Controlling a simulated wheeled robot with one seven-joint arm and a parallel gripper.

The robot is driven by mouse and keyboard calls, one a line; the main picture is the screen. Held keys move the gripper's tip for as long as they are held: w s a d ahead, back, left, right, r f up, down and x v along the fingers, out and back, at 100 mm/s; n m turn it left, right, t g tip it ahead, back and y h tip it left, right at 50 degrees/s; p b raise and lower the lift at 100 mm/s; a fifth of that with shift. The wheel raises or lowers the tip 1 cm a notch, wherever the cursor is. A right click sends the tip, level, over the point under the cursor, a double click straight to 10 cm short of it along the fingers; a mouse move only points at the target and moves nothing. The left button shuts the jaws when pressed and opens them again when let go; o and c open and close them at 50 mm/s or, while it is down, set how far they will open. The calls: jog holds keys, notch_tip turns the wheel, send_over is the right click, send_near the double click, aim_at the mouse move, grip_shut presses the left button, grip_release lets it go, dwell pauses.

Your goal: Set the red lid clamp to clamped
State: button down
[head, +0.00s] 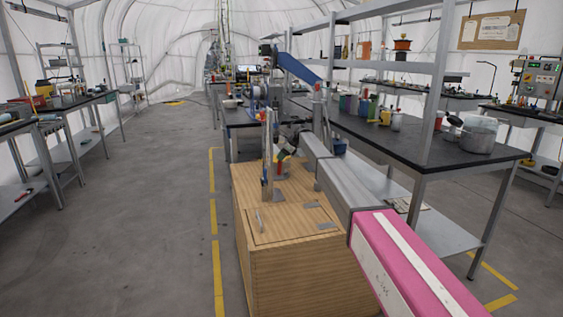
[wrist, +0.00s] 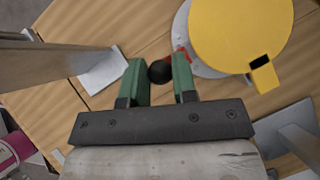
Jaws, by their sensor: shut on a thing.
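In the wrist view, my gripper (wrist: 157,66) has two green fingers closed around a round black knob (wrist: 160,72). A small part of the red lid clamp (wrist: 181,54) shows beside the right fingertip. The finger hides most of it, so I cannot tell whether it is clamped. A yellow disc (wrist: 235,35) with a dark-slotted tab lies just right of the clamp, over a pale grey round plate. In the head view, my gripper (head: 285,153) is low over the far part of the wooden box (head: 290,255), with a small red piece below it.
A metal upright (head: 267,155) stands on the box top close left of my gripper. A black-topped workbench (head: 430,143) with shelf posts is close on the right. The floor left is clear.

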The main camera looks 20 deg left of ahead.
jog(key=shift+w+a, duration=0.75)
jog(key=c, duration=1)
grip_release()
jog(key=shift+f, duration=0.1)
jog(key=shift+o, duration=0.2)
jog(key=shift+d, duration=0.1)
jog(key=v, duration=1)
jog(key=shift+d+r, duration=0.15)
jog(key=shift+r, duration=0.25)
jog(key=shift+w, duration=0.1)
